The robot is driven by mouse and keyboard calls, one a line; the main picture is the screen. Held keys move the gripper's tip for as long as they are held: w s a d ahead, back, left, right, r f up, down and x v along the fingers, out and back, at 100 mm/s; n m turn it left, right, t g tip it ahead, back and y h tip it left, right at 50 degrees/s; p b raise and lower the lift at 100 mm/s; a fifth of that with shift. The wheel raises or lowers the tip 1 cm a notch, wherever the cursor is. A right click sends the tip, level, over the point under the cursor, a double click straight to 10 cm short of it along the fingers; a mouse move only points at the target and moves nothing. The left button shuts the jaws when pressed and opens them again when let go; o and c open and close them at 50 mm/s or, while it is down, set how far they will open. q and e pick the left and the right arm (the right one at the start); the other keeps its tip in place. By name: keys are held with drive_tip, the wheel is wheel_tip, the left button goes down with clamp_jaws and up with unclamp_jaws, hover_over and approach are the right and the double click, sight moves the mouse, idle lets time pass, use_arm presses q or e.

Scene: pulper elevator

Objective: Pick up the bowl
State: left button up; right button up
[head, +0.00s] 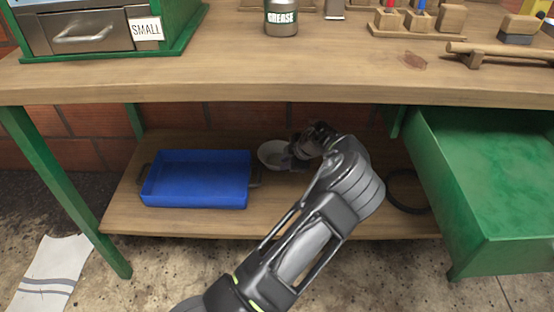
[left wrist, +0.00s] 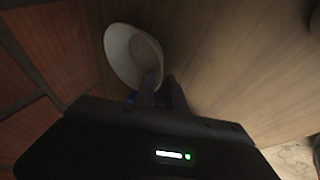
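The white bowl (head: 268,153) is on the lower shelf, just right of the blue tray. It also shows in the left wrist view (left wrist: 120,52), with its opening facing the fingers. My left gripper (head: 299,157) reaches under the bench top to the bowl's right side. In the left wrist view its dark fingertips (left wrist: 161,80) are at the bowl's near rim. One finger overlaps the bowl's inside and the other is just outside the rim. The view is too dark to tell whether they are closed on it. My right gripper is not in view.
The blue tray (head: 196,178) fills the left of the lower shelf (head: 270,216). A dark ring (head: 408,191) lies at its right. An open green drawer (head: 490,190) juts out at the right. The wooden bench top (head: 200,75) hangs above my arm.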

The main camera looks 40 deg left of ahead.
use_arm(q)
drive_tip(key=b+x, duration=0.1)
drive_tip(key=x, duration=0.4)
drive_tip(key=shift+b, duration=0.3)
clamp_jaws()
idle(1.5)
